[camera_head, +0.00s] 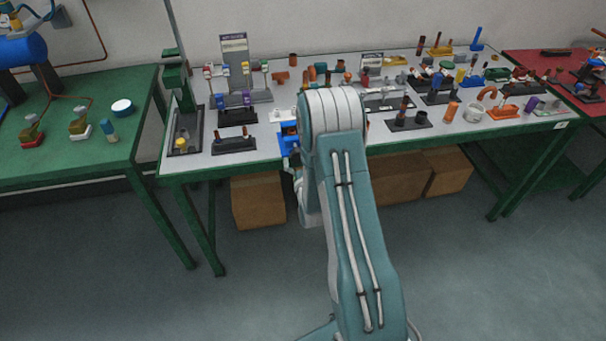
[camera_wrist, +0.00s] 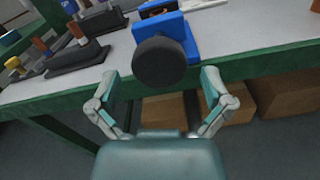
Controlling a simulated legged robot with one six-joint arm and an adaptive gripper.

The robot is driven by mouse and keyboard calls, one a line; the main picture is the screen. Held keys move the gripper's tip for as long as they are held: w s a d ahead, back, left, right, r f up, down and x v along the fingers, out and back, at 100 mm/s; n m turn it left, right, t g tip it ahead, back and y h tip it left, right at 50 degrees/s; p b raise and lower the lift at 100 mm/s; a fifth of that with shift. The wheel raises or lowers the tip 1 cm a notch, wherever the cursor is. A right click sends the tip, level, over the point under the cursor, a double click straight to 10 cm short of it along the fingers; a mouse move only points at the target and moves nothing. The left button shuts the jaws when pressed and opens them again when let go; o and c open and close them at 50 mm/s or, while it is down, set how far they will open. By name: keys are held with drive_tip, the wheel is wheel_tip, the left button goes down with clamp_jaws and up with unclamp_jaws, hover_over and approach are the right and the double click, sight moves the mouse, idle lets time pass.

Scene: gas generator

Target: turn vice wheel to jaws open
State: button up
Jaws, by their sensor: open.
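The vice is blue (camera_wrist: 178,32) and sits at the front edge of the table in the wrist view. Its dark round wheel (camera_wrist: 159,62) faces my gripper and hangs out past the table edge. My gripper (camera_wrist: 166,82) is open, with one finger to the left of the wheel and the other to the right. The fingers look apart from the wheel, though I cannot tell the exact depth. In the head view a bit of the blue vice (camera_head: 288,138) shows left of my arm.
The grey-topped table (camera_head: 270,142) holds many small fittings and stands. A black tray (camera_wrist: 78,60) lies left of the vice. Cardboard boxes (camera_head: 258,200) stand under the table. A green table (camera_head: 85,150) is at left and a red one (camera_head: 540,66) at right. The floor in front is clear.

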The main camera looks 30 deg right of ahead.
drive_tip(key=v, duration=1)
drive_tip(key=shift+s, duration=0.1)
